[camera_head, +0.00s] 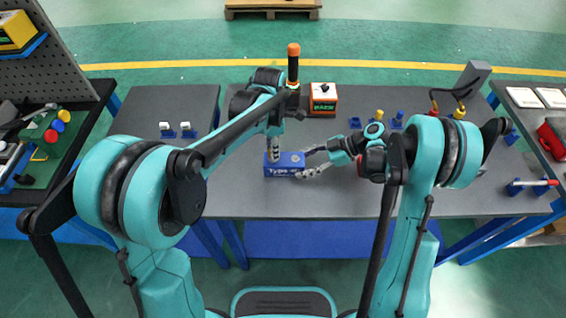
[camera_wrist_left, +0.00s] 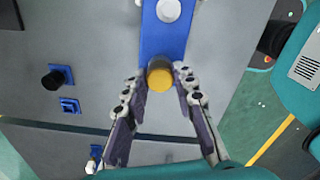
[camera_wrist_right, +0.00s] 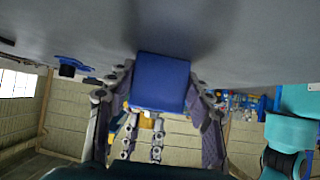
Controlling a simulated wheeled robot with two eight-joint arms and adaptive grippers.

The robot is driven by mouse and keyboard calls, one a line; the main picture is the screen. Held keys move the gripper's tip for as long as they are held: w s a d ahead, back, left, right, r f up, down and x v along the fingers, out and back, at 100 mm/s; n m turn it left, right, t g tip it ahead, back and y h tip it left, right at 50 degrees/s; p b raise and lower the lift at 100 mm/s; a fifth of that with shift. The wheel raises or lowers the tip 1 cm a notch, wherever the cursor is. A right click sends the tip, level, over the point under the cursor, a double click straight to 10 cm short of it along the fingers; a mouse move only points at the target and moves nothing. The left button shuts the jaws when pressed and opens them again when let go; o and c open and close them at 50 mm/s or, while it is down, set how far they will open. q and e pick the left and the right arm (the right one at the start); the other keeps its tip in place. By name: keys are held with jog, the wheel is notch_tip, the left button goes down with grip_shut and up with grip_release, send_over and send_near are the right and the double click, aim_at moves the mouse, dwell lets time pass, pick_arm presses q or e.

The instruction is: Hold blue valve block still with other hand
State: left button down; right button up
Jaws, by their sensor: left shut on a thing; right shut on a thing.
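The blue valve block (camera_head: 284,170) lies on the grey table in front of me, with white lettering on its near face. In the left wrist view the block (camera_wrist_left: 165,38) carries a white round fitting (camera_wrist_left: 168,10) and a yellow-capped knob (camera_wrist_left: 160,80). My left gripper (camera_head: 273,152) comes down from above, its fingers on either side of the yellow-capped knob. My right gripper (camera_head: 307,163) reaches in from the right, shut on the block's right end. In the right wrist view the blue end (camera_wrist_right: 160,82) fills the space between its fingers.
An orange and black box (camera_head: 323,99) stands at the table's back. Small blue stands with yellow and blue parts (camera_head: 378,118) are to its right. The table front left of the block is clear.

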pick_arm(q)
jog(key=n, duration=0.3)
jog(key=c, duration=1.2)
grip_release()
jog(key=shift+c, duration=0.5)
